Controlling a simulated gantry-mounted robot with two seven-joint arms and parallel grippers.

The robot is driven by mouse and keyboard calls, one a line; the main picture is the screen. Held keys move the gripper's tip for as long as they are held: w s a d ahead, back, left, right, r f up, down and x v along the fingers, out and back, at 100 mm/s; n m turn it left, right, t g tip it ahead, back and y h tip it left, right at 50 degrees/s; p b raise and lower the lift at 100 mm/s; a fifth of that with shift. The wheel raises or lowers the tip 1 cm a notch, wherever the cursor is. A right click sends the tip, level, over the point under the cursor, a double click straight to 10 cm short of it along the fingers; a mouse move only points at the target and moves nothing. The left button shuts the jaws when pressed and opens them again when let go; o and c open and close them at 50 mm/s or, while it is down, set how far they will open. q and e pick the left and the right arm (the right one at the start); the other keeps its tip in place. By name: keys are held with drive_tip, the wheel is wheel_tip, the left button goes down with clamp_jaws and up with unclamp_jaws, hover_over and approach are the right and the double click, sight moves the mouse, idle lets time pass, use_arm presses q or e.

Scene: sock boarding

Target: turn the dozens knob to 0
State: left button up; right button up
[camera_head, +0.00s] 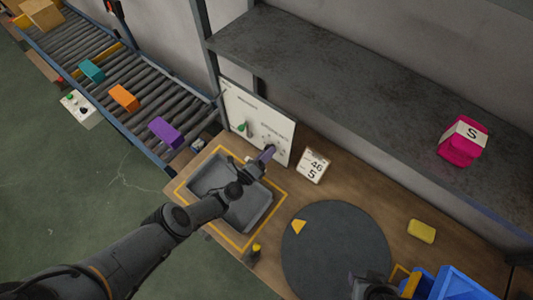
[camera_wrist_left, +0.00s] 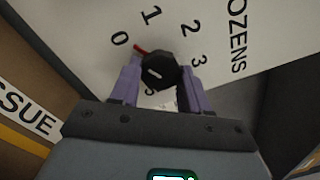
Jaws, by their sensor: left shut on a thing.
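The dozens knob (camera_wrist_left: 158,72) is black and sits on a white panel (camera_head: 243,103) marked DOZENS. Numbers ring it, 0 at upper left, then 1, 2 and 3. Its red pointer (camera_wrist_left: 139,48) aims close to the 0, slightly on the side of the 1. My left gripper (camera_head: 267,154) is at the panel. In the left wrist view its purple fingers (camera_wrist_left: 155,88) stand on either side of the knob, shut on it. In the head view the arm and gripper hide the knob. My right gripper (camera_head: 368,286) shows only partly at the bottom edge.
A grey tray (camera_head: 258,213) lies below my left arm. A card reading 46 and 5 (camera_head: 313,166) stands right of the panel. A dark round mat (camera_head: 335,255), a yellow block (camera_head: 421,231) and a blue bin (camera_head: 460,285) are farther right. A roller conveyor (camera_head: 103,80) runs at left.

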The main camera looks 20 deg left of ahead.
use_arm(q)
drive_tip(key=shift+n, duration=0.6)
drive_tip(key=o, duration=1.1)
drive_tip(key=shift+c, duration=0.2)
drive_tip(key=shift+s, duration=0.1)
drive_tip(key=p+v, duration=0.3)
drive_tip(key=v, duration=0.7)
drive_tip(key=shift+s+p, duration=0.35)
drive_tip(key=shift+p, duration=0.05)
